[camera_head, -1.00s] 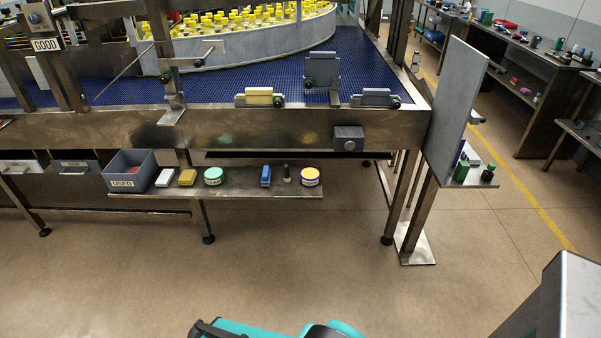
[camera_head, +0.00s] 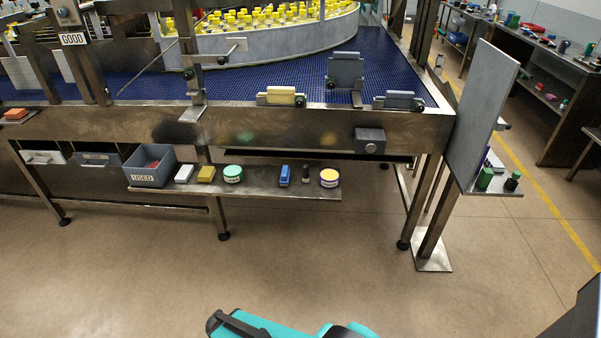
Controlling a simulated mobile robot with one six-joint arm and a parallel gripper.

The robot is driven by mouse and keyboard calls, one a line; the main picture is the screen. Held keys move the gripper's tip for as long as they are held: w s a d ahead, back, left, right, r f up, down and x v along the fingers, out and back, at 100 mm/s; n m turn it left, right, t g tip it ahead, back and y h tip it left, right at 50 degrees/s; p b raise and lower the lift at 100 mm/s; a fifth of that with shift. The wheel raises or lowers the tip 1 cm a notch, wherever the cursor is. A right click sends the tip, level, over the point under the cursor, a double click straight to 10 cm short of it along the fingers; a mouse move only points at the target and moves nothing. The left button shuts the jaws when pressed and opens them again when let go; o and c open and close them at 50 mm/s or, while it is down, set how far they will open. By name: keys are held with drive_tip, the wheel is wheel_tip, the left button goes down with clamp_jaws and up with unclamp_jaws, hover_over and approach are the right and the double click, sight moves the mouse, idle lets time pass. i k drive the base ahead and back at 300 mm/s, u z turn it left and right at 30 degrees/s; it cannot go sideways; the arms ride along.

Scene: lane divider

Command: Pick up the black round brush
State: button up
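A small dark upright object (camera_head: 306,174), which may be the black round brush, stands on the low steel shelf (camera_head: 240,192) under the conveyor. It stands between a blue item (camera_head: 285,176) and a round tub with a yellow lid (camera_head: 329,178). It is too small to make out bristles or a handle. Teal and black parts of my own arm show at the bottom edge, well in front of the shelf. My gripper's fingertips are not in view.
On the shelf's left are a grey bin marked USED (camera_head: 150,178), a white block (camera_head: 184,174), a yellow block (camera_head: 206,174) and a green-lidded tub (camera_head: 233,174). A steel leg (camera_head: 428,215) and upright panel (camera_head: 482,115) stand right. The floor before the shelf is clear.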

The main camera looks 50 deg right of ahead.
sight(306, 179)
drive_tip(key=i, duration=0.95)
drive_tip(key=z, duration=0.05)
